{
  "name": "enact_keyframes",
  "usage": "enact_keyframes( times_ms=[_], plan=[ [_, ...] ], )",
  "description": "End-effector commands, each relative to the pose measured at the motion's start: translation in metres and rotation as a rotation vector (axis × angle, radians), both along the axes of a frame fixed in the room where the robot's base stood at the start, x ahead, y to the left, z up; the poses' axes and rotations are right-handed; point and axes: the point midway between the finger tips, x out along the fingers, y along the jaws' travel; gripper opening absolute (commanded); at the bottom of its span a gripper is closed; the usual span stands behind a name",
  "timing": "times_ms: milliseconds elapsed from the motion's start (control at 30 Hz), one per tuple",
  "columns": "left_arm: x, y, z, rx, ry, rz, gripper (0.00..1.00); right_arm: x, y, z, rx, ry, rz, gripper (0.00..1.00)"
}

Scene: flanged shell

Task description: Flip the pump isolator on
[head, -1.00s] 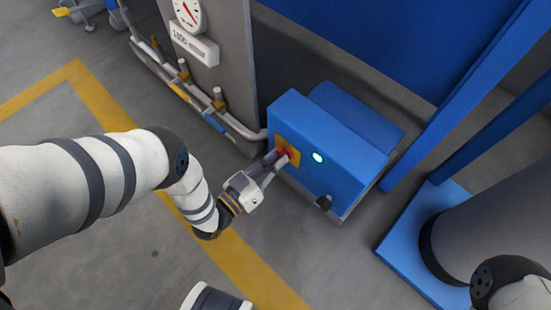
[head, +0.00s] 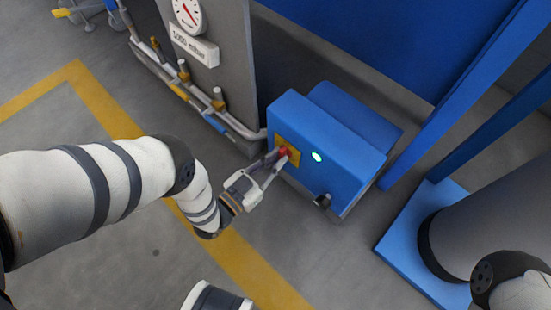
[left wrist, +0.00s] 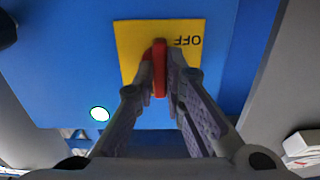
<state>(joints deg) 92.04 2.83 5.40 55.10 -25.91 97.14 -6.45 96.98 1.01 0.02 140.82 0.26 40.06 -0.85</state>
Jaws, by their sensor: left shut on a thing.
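The blue pump box (head: 325,160) stands on the floor. The yellow isolator plate (head: 291,146) is on its front face and also shows in the left wrist view (left wrist: 128,38). The red isolator handle (left wrist: 159,66) stands upright in the left wrist view, beside an upside-down "OFF" marking. My left gripper (head: 279,158) is shut on this red handle, with one finger on each side in the left wrist view. The fingers hide part of the handle and plate. My right gripper is not in view; only part of that arm shows at the lower right.
A grey cabinet with a gauge (head: 188,12) and pipes stands to the left. Blue posts and a grey cylinder are on the right. The floor in front is clear.

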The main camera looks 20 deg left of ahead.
Motion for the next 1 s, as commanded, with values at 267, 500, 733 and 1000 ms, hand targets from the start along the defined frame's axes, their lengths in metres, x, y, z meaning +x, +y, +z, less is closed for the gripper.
enact_keyframes(
  times_ms=[267,500,733,1000],
  plan=[
    [-0.003,0.000,-0.002,0.002,0.007,-0.002,0.27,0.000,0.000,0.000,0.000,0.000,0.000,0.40],
    [-0.001,0.000,-0.001,0.001,0.003,-0.001,0.31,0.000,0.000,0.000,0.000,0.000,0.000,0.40],
    [-0.025,0.009,-0.002,0.003,0.008,-0.001,0.31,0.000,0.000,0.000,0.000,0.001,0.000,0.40],
    [-0.092,0.033,-0.002,0.003,0.008,0.000,0.31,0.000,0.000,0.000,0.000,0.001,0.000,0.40]
  ],
)
